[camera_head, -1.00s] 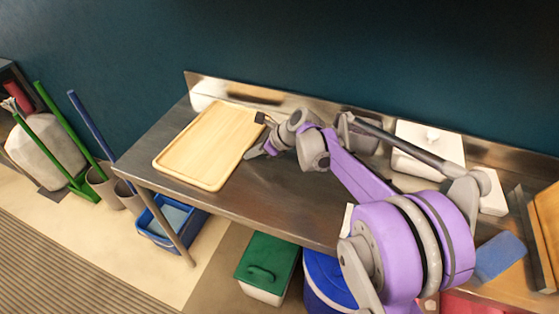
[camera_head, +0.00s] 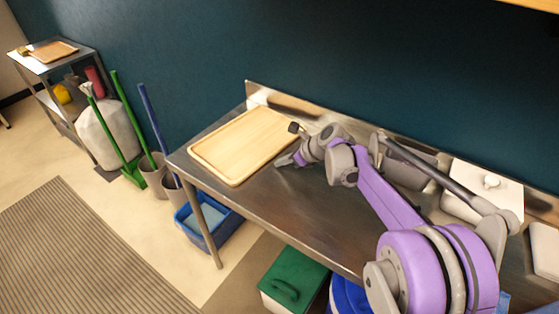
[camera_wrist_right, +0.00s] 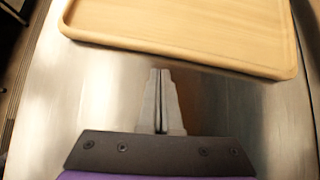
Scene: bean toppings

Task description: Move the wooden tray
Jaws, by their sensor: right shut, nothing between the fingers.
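The wooden tray (camera_head: 243,143) lies flat at the left end of the steel table. It is pale, rectangular and low-rimmed, and looks empty. My right gripper (camera_head: 284,162) is just right of the tray, low over the table, shut and empty. In the right wrist view the closed fingertips (camera_wrist_right: 160,72) point at the tray's near edge (camera_wrist_right: 180,52), with a small strip of bare steel seeming to lie between. My left gripper is not in view. A smaller wooden tray (camera_head: 55,52) sits on a shelf unit at the far left.
The steel table (camera_head: 240,205) has bare room in front of the tray. A white-lidded container (camera_head: 485,190) stands at the right. On the floor are a blue bin (camera_head: 208,222), a green-lidded box (camera_head: 292,282), and green and blue-handled tools. The shelf unit (camera_head: 60,85) stands beyond.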

